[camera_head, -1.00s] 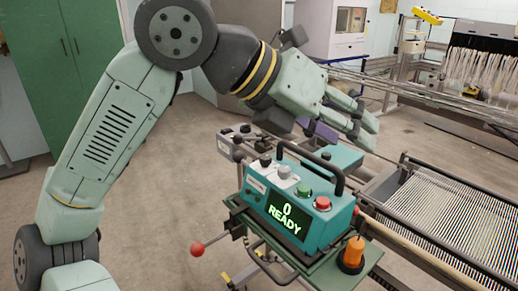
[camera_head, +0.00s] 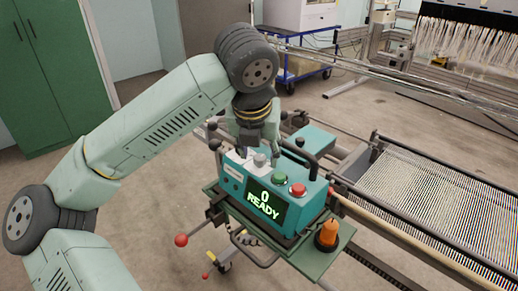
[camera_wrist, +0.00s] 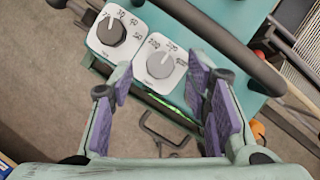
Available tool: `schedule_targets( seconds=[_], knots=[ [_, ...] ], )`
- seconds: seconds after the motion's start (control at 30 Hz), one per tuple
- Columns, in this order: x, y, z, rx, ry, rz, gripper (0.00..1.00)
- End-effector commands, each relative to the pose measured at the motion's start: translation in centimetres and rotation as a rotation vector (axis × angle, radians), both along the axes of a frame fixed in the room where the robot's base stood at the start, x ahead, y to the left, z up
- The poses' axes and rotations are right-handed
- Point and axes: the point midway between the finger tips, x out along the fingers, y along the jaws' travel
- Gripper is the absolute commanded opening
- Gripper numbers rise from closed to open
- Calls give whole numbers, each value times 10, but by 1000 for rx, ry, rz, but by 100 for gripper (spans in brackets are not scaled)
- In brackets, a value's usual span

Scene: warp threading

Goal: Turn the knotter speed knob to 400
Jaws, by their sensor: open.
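The teal knotter box (camera_head: 300,213) stands on a green shelf, its display (camera_head: 265,203) reading "0 READY". In the wrist view, a light grey knob (camera_wrist: 161,65) sits on a white dial plate with labels that look like 200, 300 and 400, partly blurred. It also shows in the head view (camera_head: 260,160). A dark knob (camera_wrist: 112,32) sits on a second plate to its left, with smaller numbers. My gripper (camera_wrist: 162,88) is open, with purple pads spread either side of the light knob's line, apart from it. In the head view my gripper (camera_head: 256,142) points down above the box.
A black handle bar (camera_wrist: 215,35) arches across the box beside the knobs. Green (camera_head: 279,178) and red (camera_head: 298,189) buttons are to the right. An orange lamp (camera_head: 327,235) and a red ball lever (camera_head: 181,240) stand at the shelf. Warp threads (camera_head: 420,200) lie right.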

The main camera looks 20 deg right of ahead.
Motion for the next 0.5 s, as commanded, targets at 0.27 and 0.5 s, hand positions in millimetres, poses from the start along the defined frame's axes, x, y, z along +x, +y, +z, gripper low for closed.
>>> schedule_targets(
  seconds=[0.27, 0.5],
  knots=[
    [3, -2, -10, 0, 0, -1, 44],
    [3, -2, -10, 0, 0, -1, 38]
  ],
)
